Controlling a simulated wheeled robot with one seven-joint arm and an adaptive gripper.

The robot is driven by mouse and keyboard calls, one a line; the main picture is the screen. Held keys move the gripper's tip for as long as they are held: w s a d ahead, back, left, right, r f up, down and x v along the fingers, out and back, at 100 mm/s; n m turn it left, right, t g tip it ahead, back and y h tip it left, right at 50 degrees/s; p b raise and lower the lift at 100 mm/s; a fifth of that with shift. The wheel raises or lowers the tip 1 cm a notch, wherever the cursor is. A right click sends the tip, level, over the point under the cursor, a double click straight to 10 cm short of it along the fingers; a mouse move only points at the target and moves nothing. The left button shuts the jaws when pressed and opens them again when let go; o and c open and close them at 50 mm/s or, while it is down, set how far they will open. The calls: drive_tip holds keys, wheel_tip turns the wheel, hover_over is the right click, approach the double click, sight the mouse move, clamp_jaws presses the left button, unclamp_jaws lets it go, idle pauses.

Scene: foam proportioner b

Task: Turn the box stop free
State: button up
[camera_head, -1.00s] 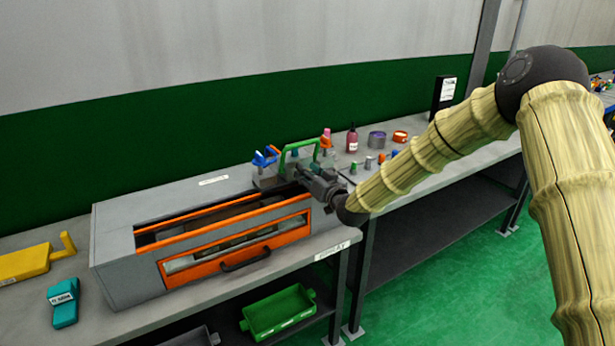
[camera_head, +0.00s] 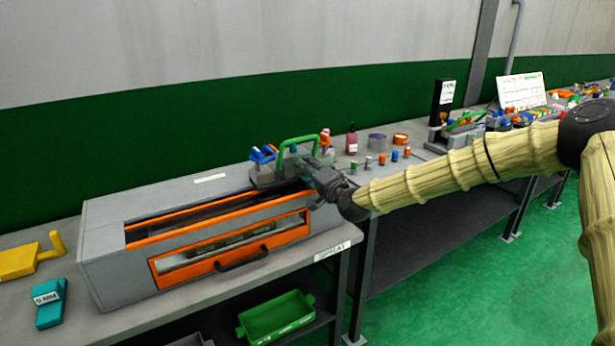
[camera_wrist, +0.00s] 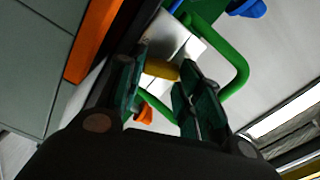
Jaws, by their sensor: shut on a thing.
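The grey box (camera_head: 110,262) with orange window frames stands on the bench at the left in the head view. My gripper (camera_head: 308,178) is at its right end, beside a green hoop handle (camera_head: 298,142). In the wrist view my fingers (camera_wrist: 161,72) are closed around a small yellow cylindrical piece (camera_wrist: 161,69), which seems to be the box stop. Its ends are partly hidden by the fingers. In the head view my gripper hides it, so I cannot tell how far it is turned.
A blue-handled part (camera_head: 262,154) stands just behind my gripper. A dark red bottle (camera_head: 351,140) and several small coloured knobs are to the right. A teal device (camera_head: 50,303) and a yellow part (camera_head: 20,262) lie at the left. A green bin (camera_head: 276,318) sits below.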

drive_tip(key=shift+d+f+m+b, duration=0.1)
drive_tip(key=shift+f+m+b, duration=0.1)
drive_tip(key=shift+m+b, duration=1.55)
drive_tip(key=shift+m+p, duration=0.35)
drive_tip(key=shift+m, duration=0.1)
drive_tip(key=o, duration=1)
drive_tip(key=v, duration=1.2)
